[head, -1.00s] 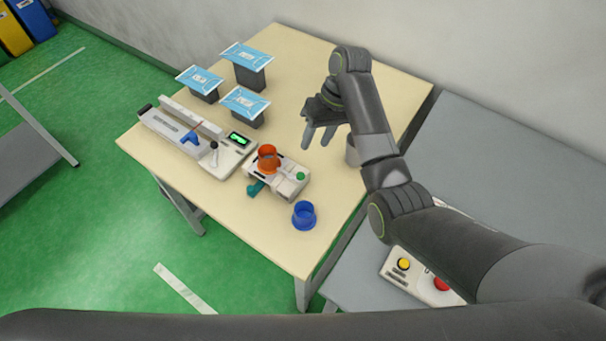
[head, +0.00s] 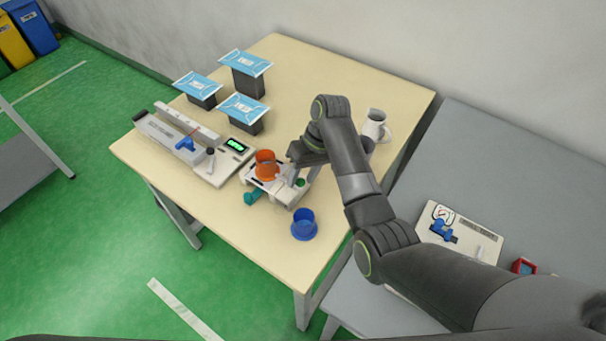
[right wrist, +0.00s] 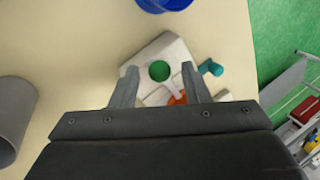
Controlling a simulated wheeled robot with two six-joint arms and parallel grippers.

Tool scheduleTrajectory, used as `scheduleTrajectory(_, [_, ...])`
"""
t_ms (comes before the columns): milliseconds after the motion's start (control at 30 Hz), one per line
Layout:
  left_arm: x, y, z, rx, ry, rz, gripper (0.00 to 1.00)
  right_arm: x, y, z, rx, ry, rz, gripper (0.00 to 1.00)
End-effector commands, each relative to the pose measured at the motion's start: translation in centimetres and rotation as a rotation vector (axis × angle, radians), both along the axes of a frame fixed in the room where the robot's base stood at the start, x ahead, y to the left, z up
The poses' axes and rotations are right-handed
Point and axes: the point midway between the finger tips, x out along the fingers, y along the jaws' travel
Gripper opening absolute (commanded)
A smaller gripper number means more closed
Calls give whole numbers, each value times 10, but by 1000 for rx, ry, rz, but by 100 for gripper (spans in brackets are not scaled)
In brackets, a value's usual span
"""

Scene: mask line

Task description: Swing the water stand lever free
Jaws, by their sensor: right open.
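The water stand (head: 279,195) is a small off-white block on the table, with an orange cup (head: 265,165) on it, a green button (head: 300,183) and a teal lever (head: 253,196) sticking out at its lower left. My right gripper (head: 291,173) is over the stand beside the orange cup and hides part of it. In the right wrist view the open fingers (right wrist: 160,76) sit either side of the green button (right wrist: 159,71), with nothing held. There the teal lever (right wrist: 211,68) lies just outside the right finger, and the orange cup (right wrist: 178,98) is mostly hidden. My left gripper is not in view.
A blue cup (head: 304,224) stands in front of the stand. A long device with a green display (head: 235,146) is to its left, and blue packs on dark blocks (head: 245,107) are behind. A grey mug (head: 374,126) stands behind my right arm.

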Motion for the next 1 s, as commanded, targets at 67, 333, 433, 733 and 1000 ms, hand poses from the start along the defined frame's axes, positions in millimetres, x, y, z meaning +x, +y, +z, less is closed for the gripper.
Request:
scheduleTrajectory(67, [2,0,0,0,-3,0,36,0,0,0,0,0,0,42])
scheduleTrajectory(333, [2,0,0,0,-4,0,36,0,0,0,0,1,0,21])
scheduleTrajectory(433, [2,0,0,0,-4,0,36,0,0,0,0,1,0,8])
scheduleTrajectory(733, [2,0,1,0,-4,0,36,1,0,1,0,0,17,0])
scheduleTrajectory(1000, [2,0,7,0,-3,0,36,6,-3,2,-3,1,140,0])
